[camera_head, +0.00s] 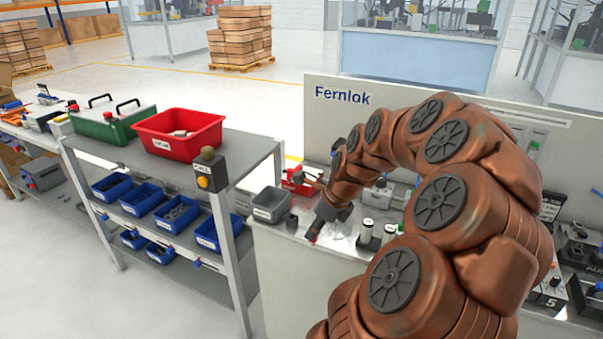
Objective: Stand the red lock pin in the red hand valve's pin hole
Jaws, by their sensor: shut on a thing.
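My copper-coloured arm reaches over the white bench, and my dark gripper (319,226) points down at the bench's left part. It is shut on a small red piece (312,237), which looks like the red lock pin; only a bit of it shows at the fingertips. A red object (298,183) sits behind and left of the gripper, near the bench's back panel. It may be the red hand valve, but it is small and partly hidden by the arm. No pin hole can be made out.
A grey bin (271,204) stands left of my gripper, with a small dark block (291,221) beside it. White-topped cylinders (366,230) stand to the right. A shelf cart with a red bin (180,149) and blue bins is at left.

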